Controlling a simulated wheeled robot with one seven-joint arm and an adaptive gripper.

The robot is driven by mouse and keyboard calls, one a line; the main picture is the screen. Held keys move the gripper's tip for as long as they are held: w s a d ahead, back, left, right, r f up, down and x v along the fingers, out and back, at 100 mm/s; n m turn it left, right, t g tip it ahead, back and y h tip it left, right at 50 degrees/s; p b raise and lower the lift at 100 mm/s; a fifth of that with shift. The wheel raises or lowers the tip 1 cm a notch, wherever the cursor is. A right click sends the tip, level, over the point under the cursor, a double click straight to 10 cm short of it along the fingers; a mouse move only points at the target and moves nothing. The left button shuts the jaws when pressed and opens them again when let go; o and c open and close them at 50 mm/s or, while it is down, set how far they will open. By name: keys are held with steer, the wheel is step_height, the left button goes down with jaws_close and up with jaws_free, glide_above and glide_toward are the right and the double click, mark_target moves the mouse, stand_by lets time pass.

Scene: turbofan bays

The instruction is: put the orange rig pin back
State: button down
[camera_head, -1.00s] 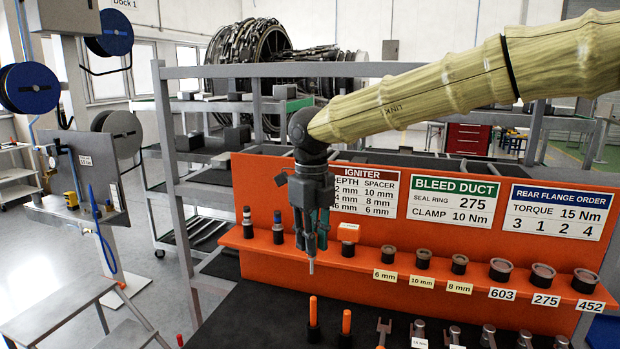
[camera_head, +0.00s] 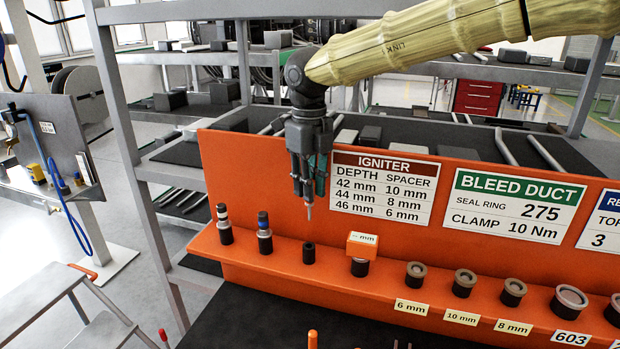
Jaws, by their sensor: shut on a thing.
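My gripper (camera_head: 308,190) points down in front of the orange panel, left of the IGNITER sign. Its fingers are shut on a slim thing with a pale metal tip (camera_head: 309,213). The fingers hide the rest of it, so I cannot tell whether it is the orange rig pin. In the picture the tip is above a short black holder (camera_head: 308,253) on the orange shelf, with a gap between them; the depth is unclear. An upright orange pin (camera_head: 313,339) shows at the bottom edge, its lower part cut off.
The orange shelf (camera_head: 215,245) also bears two banded plugs (camera_head: 264,234) at left, an orange block (camera_head: 362,243) on a dark holder, and several rings at right (camera_head: 464,283). A grey rack post (camera_head: 130,150) stands at left. Black worktop (camera_head: 260,325) lies below the shelf.

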mark_target(309, 206)
steer(key=shift+a+r+p, duration=0.1)
steer(key=shift+r+p, duration=0.05)
steer(key=shift+p, duration=0.45)
steer(key=shift+s+f, duration=0.3)
steer(key=shift+s, duration=0.2)
steer(key=shift+f, duration=0.25)
steer(key=shift+w+f, duration=0.25)
steer(key=shift+f, duration=0.55)
steer(key=shift+s+f, duration=0.2)
steer(key=shift+f, duration=0.15)
steer(key=shift+w+f+b, duration=0.15)
steer(key=shift+f+b, duration=0.2)
steer(key=shift+f, duration=0.6)
steer(key=shift+p, duration=0.95)
